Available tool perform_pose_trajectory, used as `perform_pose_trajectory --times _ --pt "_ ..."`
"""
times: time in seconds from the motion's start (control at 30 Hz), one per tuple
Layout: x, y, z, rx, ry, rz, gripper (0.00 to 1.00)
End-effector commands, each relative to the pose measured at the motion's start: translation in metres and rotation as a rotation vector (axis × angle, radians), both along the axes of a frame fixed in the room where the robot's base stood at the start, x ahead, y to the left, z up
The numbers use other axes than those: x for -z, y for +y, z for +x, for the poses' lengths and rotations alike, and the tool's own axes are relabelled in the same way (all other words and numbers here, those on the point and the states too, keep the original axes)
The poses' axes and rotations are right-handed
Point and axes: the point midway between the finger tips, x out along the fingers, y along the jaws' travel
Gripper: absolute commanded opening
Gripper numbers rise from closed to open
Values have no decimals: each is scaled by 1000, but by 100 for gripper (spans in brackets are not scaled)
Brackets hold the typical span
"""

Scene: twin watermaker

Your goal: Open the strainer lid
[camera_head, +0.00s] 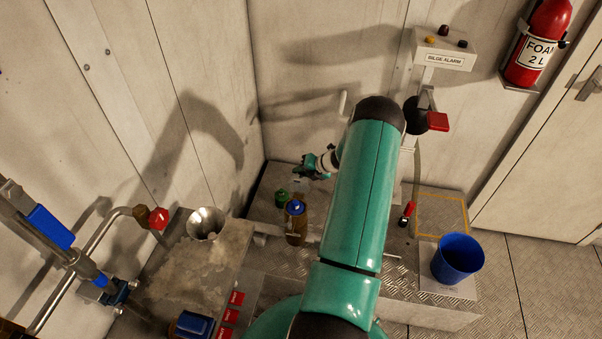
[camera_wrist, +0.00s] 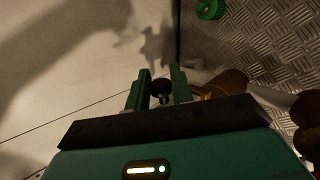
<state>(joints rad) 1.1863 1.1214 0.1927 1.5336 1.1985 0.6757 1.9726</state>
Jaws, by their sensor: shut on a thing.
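My gripper (camera_wrist: 160,80) shows its two green fingers on either side of a small black knob (camera_wrist: 162,93) in the wrist view. It is shut on this knob. I cannot tell for sure whether the knob belongs to the strainer lid. A brass-coloured body (camera_wrist: 228,82) shows just right of the fingers, partly hidden by my gripper. In the head view my gripper (camera_head: 304,171) is at the far corner by the wall, small and partly hidden by my arm. The strainer lid cannot be made out there.
A green cap (camera_head: 281,198) and a brown, blue-topped container (camera_head: 295,222) stand near my gripper. A metal funnel (camera_head: 205,223) is on the left bench. A blue bucket (camera_head: 457,259) and a red-handled tool (camera_head: 407,213) are at right. The wall is close behind my gripper.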

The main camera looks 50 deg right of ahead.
Motion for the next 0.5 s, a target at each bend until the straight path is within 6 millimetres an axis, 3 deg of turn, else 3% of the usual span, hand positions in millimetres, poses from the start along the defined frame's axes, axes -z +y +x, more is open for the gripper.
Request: perform_pose_trajectory --times 0.5 --pt "21 -18 9 -3 165 313 0"
